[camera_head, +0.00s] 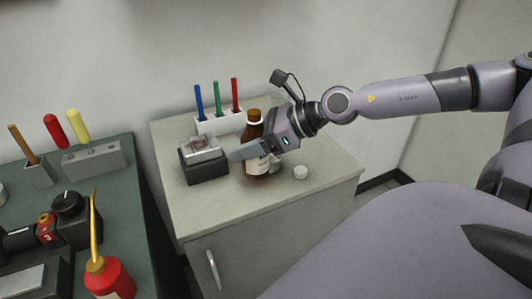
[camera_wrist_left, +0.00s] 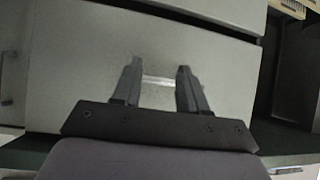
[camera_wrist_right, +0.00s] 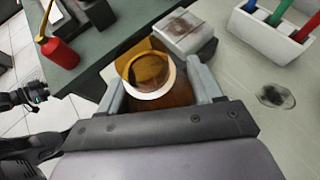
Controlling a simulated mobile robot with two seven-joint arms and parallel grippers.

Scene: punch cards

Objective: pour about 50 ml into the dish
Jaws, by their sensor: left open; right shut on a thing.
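A brown bottle (camera_head: 254,132) with a pale label stands roughly upright on the cabinet top. My right gripper (camera_head: 245,151) is shut around it; in the right wrist view its pale-rimmed amber top (camera_wrist_right: 152,75) sits between the fingers. Left of it, a pale square dish (camera_head: 200,146) with a brownish middle rests on a dark block (camera_head: 204,169); it also shows in the right wrist view (camera_wrist_right: 183,33). My left gripper (camera_wrist_left: 158,88) is open and empty before a grey front with a light bar, outside the head view.
A white rack (camera_head: 222,124) with blue, green and red pens stands behind the bottle. A small clear round thing (camera_wrist_right: 275,96) lies near it. A green bench (camera_head: 120,200) at left holds a red oil can (camera_head: 108,281). The cabinet top's front (camera_head: 225,215) is clear.

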